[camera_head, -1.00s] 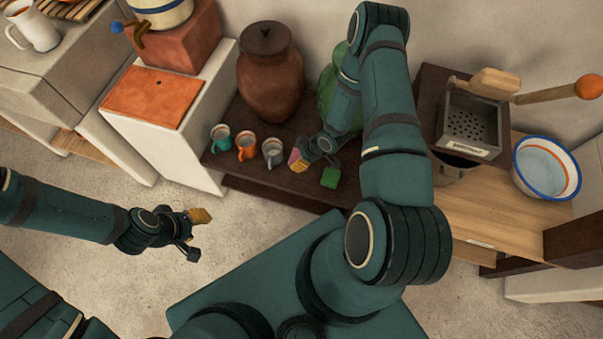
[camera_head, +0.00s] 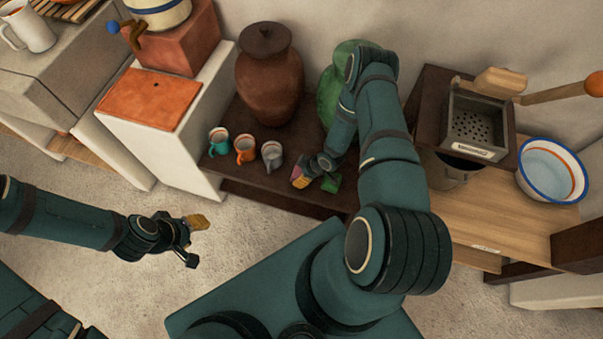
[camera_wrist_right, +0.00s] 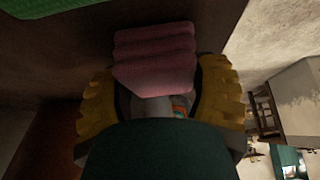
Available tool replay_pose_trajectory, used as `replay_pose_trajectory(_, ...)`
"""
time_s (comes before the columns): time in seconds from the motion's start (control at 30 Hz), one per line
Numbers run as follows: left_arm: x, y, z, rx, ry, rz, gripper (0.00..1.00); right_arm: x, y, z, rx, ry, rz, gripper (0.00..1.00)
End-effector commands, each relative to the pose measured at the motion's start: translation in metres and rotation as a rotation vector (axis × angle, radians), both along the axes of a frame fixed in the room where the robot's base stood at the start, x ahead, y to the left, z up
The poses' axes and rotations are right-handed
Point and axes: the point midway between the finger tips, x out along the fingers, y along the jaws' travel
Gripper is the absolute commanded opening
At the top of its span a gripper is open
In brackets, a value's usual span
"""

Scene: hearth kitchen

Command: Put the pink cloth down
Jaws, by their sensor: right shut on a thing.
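The pink cloth (camera_wrist_right: 155,60) is a folded, ribbed bundle between the yellow fingers of my right gripper (camera_wrist_right: 160,100) in the wrist view. The right gripper is shut on it. In the head view the right gripper (camera_head: 299,178) is low over the front part of the dark bench (camera_head: 235,172), and only a little pink shows at its fingers. I cannot tell whether the cloth touches the bench. My left gripper (camera_head: 198,238) is open and empty over the floor, at the left.
A green item (camera_head: 332,184) lies beside the right gripper, partly covered. Teal (camera_head: 218,141), orange (camera_head: 244,149) and grey (camera_head: 271,154) mugs stand to its left. Behind are a brown jar (camera_head: 269,78) and a green vessel (camera_head: 328,92). A blue-rimmed bowl (camera_head: 551,170) is at right.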

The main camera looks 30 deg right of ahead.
Motion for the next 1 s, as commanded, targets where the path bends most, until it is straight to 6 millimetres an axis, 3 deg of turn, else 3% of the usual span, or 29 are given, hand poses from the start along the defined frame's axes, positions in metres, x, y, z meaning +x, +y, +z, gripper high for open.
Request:
replay_pose_trajectory(0.23, 0.000, 0.000, 0.001, 0.000, 0.000, 0.000, 0.47, 0.001, 0.000, -0.001, 0.000, -0.002, 0.000, 0.31)
replay_pose_trajectory(0.27, 0.000, 0.000, 0.001, 0.000, 0.000, 0.000, 0.47, 0.001, 0.000, -0.001, 0.000, -0.002, 0.000, 0.70)
replay_pose_trajectory(0.33, 0.000, 0.000, 0.001, 0.000, 0.000, 0.000, 0.47, 0.001, 0.000, -0.001, 0.000, -0.002, 0.000, 0.95)
replay_pose_trajectory(0.37, 0.000, 0.000, 0.001, 0.000, 0.000, 0.000, 0.47, 0.001, 0.000, -0.001, 0.000, -0.002, 0.000, 0.99)
replay_pose_trajectory(0.73, 0.000, 0.000, 0.001, 0.000, 0.000, 0.000, 0.47, 0.001, 0.000, 0.003, 0.000, -0.002, 0.000, 0.99)
replay_pose_trajectory(1.0, -0.003, 0.000, 0.015, -0.001, 0.006, -0.001, 0.47, -0.015, -0.015, 0.043, -0.002, -0.002, -0.001, 0.99)
